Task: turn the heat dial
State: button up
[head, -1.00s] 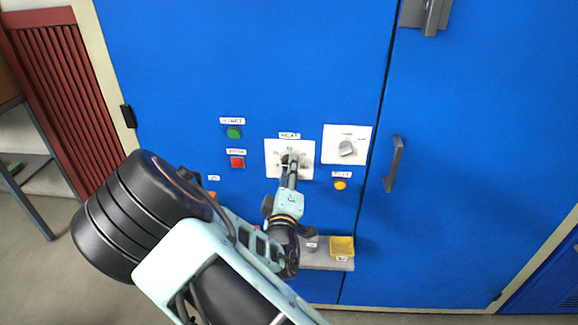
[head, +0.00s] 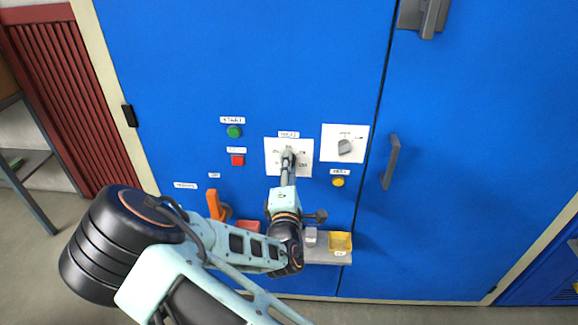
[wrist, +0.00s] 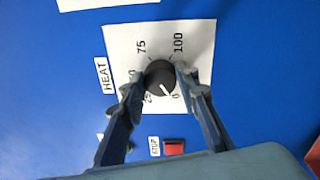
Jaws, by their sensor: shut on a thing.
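The heat dial (wrist: 160,76) is a round black knob on a white plate (wrist: 118,40) marked HEAT in the wrist view. Its white pointer line points toward the lower right of that picture, near the 0 mark and between 25 and 0. My gripper (wrist: 161,80) has one finger on each side of the knob, shut on it. The left finger partly covers the 50 mark. In the head view my gripper (head: 288,158) is at the HEAT plate (head: 272,148) and hides most of the dial.
Green (head: 234,131) and red (head: 237,160) buttons sit left of the plate. A second dial plate (head: 357,134) and a yellow button (head: 338,182) are to its right. Below are an orange handle (head: 214,205) and a shelf with a yellow bin (head: 340,242). A door handle (head: 390,162) stands further right.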

dwell(0.4)
jog(key=o, duration=1.1)
jog(key=s, duration=1.2)
jog(key=shift+f, duration=0.35)
